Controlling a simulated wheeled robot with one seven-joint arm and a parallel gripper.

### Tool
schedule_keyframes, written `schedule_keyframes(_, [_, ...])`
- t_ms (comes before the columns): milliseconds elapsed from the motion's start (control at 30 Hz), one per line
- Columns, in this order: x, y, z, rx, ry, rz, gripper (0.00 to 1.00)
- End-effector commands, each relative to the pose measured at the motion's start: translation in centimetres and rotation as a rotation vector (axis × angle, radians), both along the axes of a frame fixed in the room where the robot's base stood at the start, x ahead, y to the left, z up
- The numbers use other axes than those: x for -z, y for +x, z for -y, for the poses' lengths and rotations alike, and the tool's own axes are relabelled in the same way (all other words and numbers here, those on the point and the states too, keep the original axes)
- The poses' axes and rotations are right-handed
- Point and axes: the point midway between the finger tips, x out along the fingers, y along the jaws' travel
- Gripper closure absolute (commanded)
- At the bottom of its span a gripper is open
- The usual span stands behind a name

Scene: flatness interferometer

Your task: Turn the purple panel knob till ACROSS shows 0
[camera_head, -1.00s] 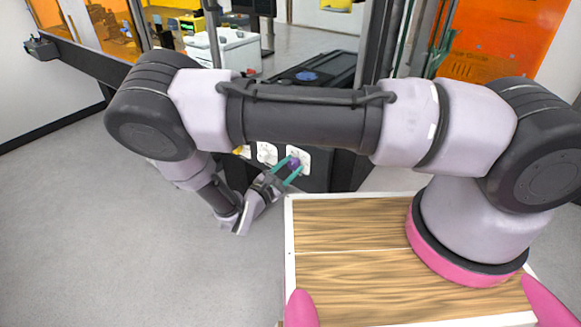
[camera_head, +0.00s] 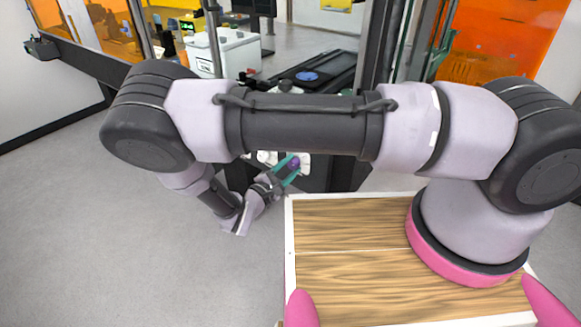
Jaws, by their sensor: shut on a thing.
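The purple knob (camera_head: 295,163) sits on a white dial plate (camera_head: 305,168) on the dark front panel of the machine, below my arm. My gripper (camera_head: 289,168) has teal fingers, one on each side of the knob, and is shut on it. A second white dial plate (camera_head: 266,157) shows partly to the left; my arm hides its upper part. The ACROSS readout cannot be made out in this view.
My arm crosses the middle of the view and covers much of the panel. Behind it are a dark stage with a blue disc (camera_head: 307,76) and a white box (camera_head: 232,52). Orange screens (camera_head: 505,42) stand at the back right. Grey floor at left is clear.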

Motion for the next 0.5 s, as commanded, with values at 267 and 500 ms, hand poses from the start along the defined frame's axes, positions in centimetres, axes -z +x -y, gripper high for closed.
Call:
schedule_keyframes(267, [0.05,-0.05,-0.07,-0.002,0.0,-0.002,0.29])
schedule_keyframes(500, [0.02,-0.03,-0.03,-0.001,-0.001,-0.002,0.26])
